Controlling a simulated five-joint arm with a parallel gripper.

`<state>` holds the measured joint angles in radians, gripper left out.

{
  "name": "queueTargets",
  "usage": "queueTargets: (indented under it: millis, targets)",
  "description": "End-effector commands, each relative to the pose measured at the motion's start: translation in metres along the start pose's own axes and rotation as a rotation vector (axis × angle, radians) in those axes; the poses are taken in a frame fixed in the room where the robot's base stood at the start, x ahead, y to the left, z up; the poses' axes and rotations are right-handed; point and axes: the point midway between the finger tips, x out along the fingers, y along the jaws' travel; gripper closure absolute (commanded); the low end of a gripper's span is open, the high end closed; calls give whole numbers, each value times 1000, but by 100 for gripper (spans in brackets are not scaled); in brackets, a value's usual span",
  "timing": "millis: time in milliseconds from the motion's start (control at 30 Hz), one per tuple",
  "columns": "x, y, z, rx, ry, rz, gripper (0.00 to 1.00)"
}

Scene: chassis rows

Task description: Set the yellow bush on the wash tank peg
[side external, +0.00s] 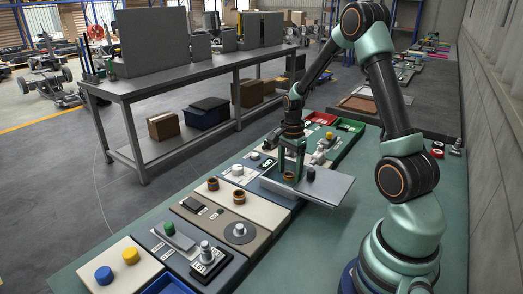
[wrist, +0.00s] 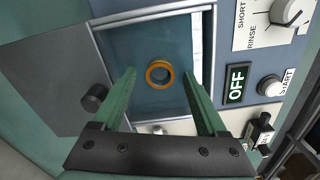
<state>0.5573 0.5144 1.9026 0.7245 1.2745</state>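The yellow bush (wrist: 159,73) shows as an orange-yellow ring in the square, teal-floored wash tank (wrist: 113,42). Its round middle looks grey, but I cannot tell whether that is the peg inside it or the tank floor. In the side view the bush (side external: 288,177) is low between the fingers, partly hidden. My gripper (side external: 290,172) points down over the tank. In the wrist view my gripper (wrist: 161,76) is open, with one finger on each side of the bush and a visible gap to both.
A grey lid plate (side external: 331,191) with a black knob (side external: 311,174) lies beside the tank; it also shows in the wrist view (wrist: 60,75). An OFF label (wrist: 236,82), a START knob (wrist: 270,86) and a SHORT/RINSE dial (wrist: 286,11) are to the right. Brown rings (side external: 239,197) sit on the panels nearby.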

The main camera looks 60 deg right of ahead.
Motion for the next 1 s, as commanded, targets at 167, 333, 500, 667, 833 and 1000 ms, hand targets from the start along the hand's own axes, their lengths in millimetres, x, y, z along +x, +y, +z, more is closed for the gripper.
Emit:
queueTargets:
  millis: [167, 333, 500, 667, 833, 1000]
  targets:
    - [-8, 0, 0, 0, 1, -2, 25]
    - [-36, -2, 0, 0, 2, -7, 25]
    - [-72, -1, 0, 0, 2, -6, 25]
    - [-100, -1, 0, 0, 1, -5, 25]
    - [-117, 0, 0, 0, 1, -2, 25]
    - [-121, 0, 0, 0, 0, 0, 25]
